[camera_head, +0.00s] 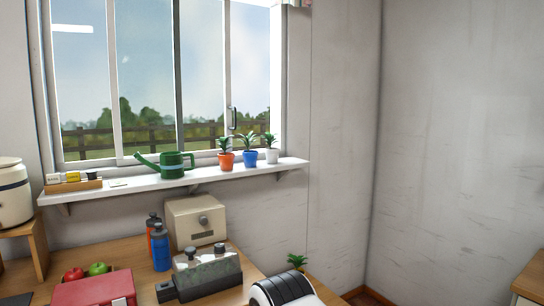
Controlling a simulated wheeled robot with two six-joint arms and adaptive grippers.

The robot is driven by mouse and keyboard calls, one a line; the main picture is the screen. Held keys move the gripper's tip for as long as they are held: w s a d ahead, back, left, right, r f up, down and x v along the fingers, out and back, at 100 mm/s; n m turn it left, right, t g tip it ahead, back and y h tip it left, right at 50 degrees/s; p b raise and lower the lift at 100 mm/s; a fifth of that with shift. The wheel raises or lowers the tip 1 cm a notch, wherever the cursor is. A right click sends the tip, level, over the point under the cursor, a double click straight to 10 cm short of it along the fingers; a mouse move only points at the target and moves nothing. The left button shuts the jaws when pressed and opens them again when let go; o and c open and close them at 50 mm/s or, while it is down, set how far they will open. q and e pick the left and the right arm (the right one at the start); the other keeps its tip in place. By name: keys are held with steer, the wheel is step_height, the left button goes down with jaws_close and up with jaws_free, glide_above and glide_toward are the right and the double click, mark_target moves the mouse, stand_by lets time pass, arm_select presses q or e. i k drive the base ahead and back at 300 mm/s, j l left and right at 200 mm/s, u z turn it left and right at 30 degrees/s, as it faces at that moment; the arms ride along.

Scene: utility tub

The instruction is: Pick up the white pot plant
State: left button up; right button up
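The white pot plant (271,155) is a small green plant in a white pot. It stands upright at the right end of the white window shelf (130,190), to the right of the blue pot plant (250,157) and the orange pot plant (226,160). Neither of my grippers is in view. Nothing hides the white pot.
A green watering can (175,165) stands on the shelf. Below, the wooden table (133,276) holds a beige box (195,222), bottles (161,247), a grey appliance (207,274), a red box (95,291) and fruit (97,268). Another plant (297,261) shows lower right.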

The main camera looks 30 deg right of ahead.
mark_target(271, 153)
steer(key=z, duration=1.2)
steer(key=i+l+z, duration=0.25)
steer(key=i, duration=0.45)
steer(key=i+l+z, duration=0.25)
steer(key=i, duration=0.45)
steer(key=i+l+z, duration=0.1)
steer(key=i+z, duration=0.15)
steer(key=i, duration=0.45)
